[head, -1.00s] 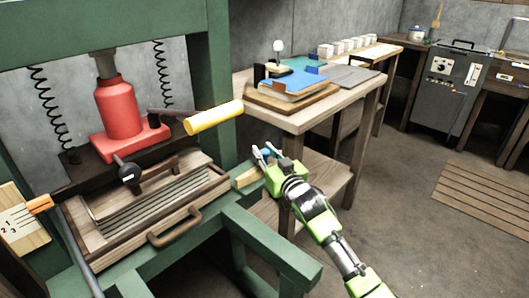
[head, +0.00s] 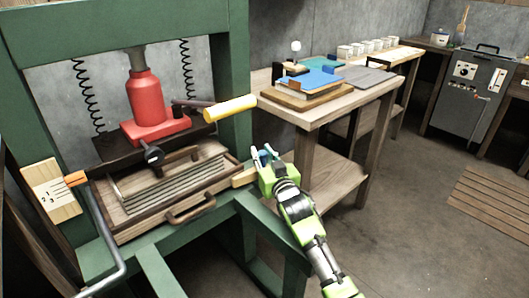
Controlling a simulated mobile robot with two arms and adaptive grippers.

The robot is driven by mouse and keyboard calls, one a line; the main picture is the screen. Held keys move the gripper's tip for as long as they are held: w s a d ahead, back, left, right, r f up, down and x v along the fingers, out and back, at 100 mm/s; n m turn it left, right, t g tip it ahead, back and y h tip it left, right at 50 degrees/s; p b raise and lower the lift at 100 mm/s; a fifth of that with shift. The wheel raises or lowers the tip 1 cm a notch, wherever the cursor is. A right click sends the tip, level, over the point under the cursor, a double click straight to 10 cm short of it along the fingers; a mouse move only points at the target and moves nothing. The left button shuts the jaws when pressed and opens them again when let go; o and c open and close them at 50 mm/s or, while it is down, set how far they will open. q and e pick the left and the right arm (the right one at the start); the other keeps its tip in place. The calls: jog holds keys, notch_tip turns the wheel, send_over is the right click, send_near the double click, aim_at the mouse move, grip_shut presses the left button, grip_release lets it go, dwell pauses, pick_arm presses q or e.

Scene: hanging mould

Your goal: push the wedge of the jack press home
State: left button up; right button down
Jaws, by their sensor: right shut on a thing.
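The jack press is a green frame (head: 236,70) with a red bottle jack (head: 146,97) over a wooden mould (head: 160,190). The pale wooden wedge (head: 243,177) lies at the right end of the mould, on the green cross-beam; its inner end is hidden. My right gripper (head: 266,156), with lime-green parts, is at the wedge's outer end and shut on it. Something blue shows between its fingers, too small to make out. My left gripper is out of view.
The jack's yellow-gripped lever (head: 230,108) sticks out above my right gripper. A wooden table (head: 330,105) with a blue book (head: 312,78) stands close to the right. A grey bent bar (head: 103,235) is at lower left.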

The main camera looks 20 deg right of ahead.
jog(key=shift+a+f, duration=0.15)
jog(key=shift+a, duration=0.05)
jog(key=c, duration=1.8)
grip_release()
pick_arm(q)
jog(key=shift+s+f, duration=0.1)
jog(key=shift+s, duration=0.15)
pick_arm(e)
jog(key=shift+s, duration=0.1)
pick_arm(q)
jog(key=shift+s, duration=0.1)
pick_arm(e)
jog(key=shift+r, duration=0.2)
notch_tip(320, 180, up, 10)
jog(key=shift+f, duration=0.1)
